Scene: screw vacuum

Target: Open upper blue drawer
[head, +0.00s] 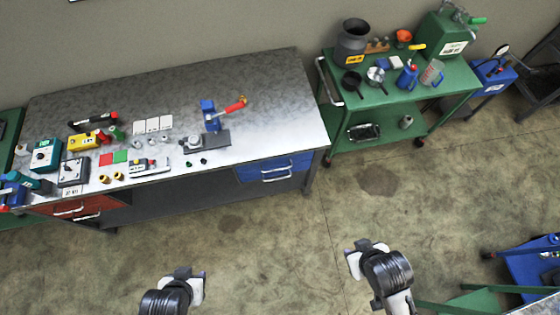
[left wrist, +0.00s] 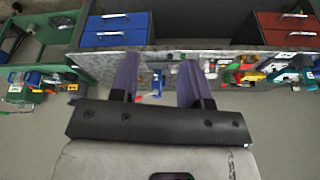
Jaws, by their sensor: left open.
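The workbench (head: 250,130) has two blue drawers stacked under the right end of its top. The upper blue drawer (head: 286,161) looks shut, with a silver bar handle on its front. It also shows in the left wrist view (left wrist: 100,41), where the bench appears upside down and this drawer lies nearest the bench top. The lower blue drawer (head: 283,177) is just beneath it. My left gripper (head: 202,281) is open and empty in front of the bench, well apart from the drawers. My right gripper (head: 350,256) is over the floor, right of the drawers; its fingers are too unclear to judge.
Red drawers (head: 70,210) are at the bench's left end. Tools and a blue press (head: 209,113) stand on the bench top. A green cart (head: 440,85) stands to the right of the bench. The floor (head: 250,235) in front of the blue drawers is clear.

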